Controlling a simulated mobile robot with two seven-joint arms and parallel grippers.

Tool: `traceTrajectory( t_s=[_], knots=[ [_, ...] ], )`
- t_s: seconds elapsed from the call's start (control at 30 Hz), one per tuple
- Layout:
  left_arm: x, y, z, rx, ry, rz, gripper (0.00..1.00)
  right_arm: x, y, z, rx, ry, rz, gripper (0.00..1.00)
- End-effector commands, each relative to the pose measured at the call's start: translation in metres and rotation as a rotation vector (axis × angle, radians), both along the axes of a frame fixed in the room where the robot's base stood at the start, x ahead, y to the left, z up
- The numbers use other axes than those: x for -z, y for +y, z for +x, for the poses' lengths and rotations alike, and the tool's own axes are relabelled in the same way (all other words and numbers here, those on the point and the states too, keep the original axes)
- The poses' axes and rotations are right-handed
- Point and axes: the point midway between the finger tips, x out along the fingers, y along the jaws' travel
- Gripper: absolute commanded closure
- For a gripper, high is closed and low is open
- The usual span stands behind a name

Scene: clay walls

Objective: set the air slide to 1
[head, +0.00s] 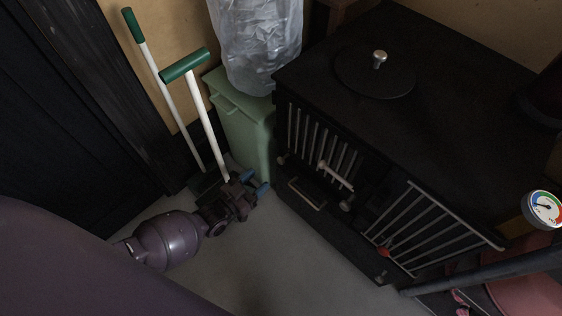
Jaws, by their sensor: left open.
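The black stove (455,75) stands at the right with barred openings on its front. A pale handle (336,178) sits at the left grille, and a pale pull (307,193) lies low on the front. A small red knob (384,252) shows by the right grille (436,228), and a small metal knob (381,277) near the bottom edge. I cannot tell which of these is the air slide, and no number is readable. My left gripper (256,182), with blue fingertips, is open and empty, left of the stove front and apart from the handles. My right gripper is not in view.
A green bin (245,137) holding a clear plastic bag (258,45) stands left of the stove. Two green-handled tools (209,133) lean beside it. A round gauge (543,209) shows at the right edge. Grey floor (290,262) is free in front of the stove.

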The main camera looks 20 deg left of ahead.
Motion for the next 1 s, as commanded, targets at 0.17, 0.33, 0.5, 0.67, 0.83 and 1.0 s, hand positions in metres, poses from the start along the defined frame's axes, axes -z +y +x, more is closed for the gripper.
traceTrajectory(
  t_s=[0.17,0.33,0.5,0.67,0.83,1.0],
  knots=[
    [0.003,-0.011,0.028,0.001,0.002,0.0,0.49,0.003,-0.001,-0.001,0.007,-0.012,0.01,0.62],
    [0.003,-0.021,0.054,0.0,0.005,-0.001,0.49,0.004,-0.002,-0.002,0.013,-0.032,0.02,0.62],
    [0.003,-0.028,0.073,0.0,0.005,0.0,0.49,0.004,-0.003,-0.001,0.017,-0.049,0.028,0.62],
    [0.002,-0.031,0.083,0.0,0.004,0.0,0.49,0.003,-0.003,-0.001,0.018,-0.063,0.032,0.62],
    [0.001,-0.032,0.086,0.0,0.003,0.0,0.49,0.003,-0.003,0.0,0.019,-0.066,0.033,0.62],
    [0.0,-0.032,0.086,0.0,0.002,0.0,0.51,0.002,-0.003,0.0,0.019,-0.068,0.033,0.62]
  ],
)
